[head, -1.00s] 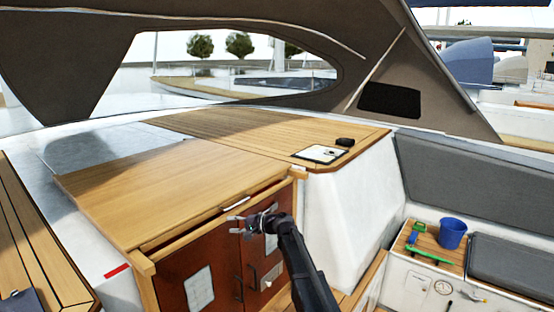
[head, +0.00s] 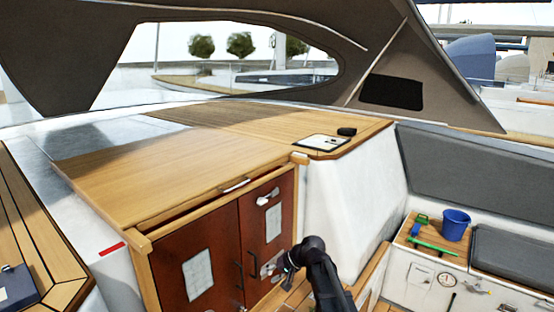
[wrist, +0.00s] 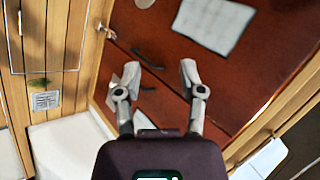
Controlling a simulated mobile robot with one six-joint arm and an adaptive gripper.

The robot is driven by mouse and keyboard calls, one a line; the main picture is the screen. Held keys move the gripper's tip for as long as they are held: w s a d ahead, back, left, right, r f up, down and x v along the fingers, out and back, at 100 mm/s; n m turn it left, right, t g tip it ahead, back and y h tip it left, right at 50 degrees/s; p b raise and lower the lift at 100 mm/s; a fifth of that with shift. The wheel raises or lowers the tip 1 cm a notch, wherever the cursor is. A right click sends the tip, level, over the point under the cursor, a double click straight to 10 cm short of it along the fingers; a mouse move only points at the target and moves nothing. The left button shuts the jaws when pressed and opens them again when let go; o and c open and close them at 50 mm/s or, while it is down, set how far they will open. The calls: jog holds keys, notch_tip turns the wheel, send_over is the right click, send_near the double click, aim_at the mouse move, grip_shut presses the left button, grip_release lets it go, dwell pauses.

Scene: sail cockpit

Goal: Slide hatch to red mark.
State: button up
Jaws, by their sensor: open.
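The hatch (head: 165,170) is a wide, flat wooden panel on the cabin top, with a small light handle (head: 236,185) on its front edge. The red mark (head: 111,248) is a short stripe on the white surface left of the hatch's near left corner. My gripper (head: 283,262) is below the hatch's front edge, in front of the dark red doors (head: 205,262), apart from the handle. In the wrist view my gripper (wrist: 157,72) has its two fingers spread with nothing between them, over the doors. Its fingertips are partly hidden in the head view.
A clipboard (head: 321,142) and a small black item (head: 347,131) lie on the cabin top behind. A blue bucket (head: 455,225) stands on the right bench beside a grey cushion (head: 515,255). A wooden frame (head: 150,240) borders the doors. The hatch top is clear.

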jog(key=s+d+f+g+h+b, duration=0.1)
jog(key=s+d+f+h+b, duration=0.3)
jog(key=s+d+f, duration=0.3)
jog(key=s+d+f+n+g+h+b, duration=0.1)
jog(key=s+d+f+h+b, duration=0.3)
jog(key=s+d+f, duration=0.3)
jog(key=s+d, duration=0.4)
jog(key=d, duration=0.1)
jog(key=shift+s+f+h, duration=0.25)
jog(key=shift+s+h, duration=0.05)
jog(key=shift+s, duration=0.05)
jog(key=shift+w, duration=0.1)
dwell(1.8)
jog(key=shift+a, duration=0.1)
